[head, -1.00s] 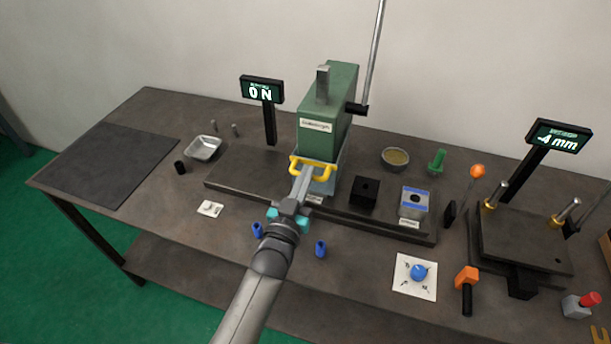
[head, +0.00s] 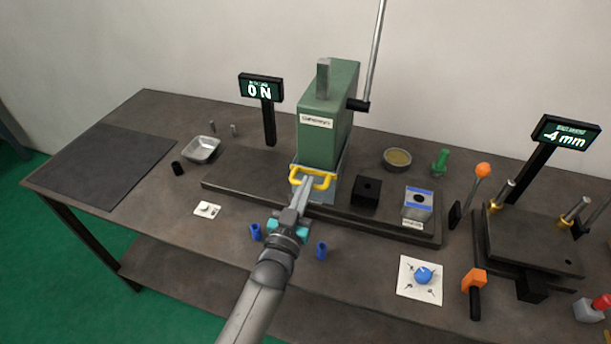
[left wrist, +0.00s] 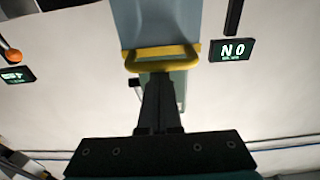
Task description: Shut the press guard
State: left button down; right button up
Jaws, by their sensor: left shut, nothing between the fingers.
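The green press (head: 326,125) stands on a dark base plate near the middle of the bench. Its guard, a pale blue see-through panel (head: 331,187), sits low at the press front and carries a yellow handle (head: 310,177). My left gripper (head: 307,181) is shut and empty, its fingertips at the handle. In the left wrist view, the fingers (left wrist: 159,82) reach up to the yellow handle (left wrist: 160,53), with the guard panel (left wrist: 157,20) beyond. I cannot tell whether the fingertips touch the handle. My right gripper is not in view.
Blue pieces (head: 256,232) lie near my left wrist. The display (head: 261,90) reads 0 N. The bench's left end is mostly clear.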

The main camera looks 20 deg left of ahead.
pick_arm(q)
notch_tip(320, 180, up, 4)
jog(key=p, duration=0.4)
jog(key=s+f+b, duration=0.1)
jog(key=s, duration=0.8)
jog(key=shift+a+f, duration=0.15)
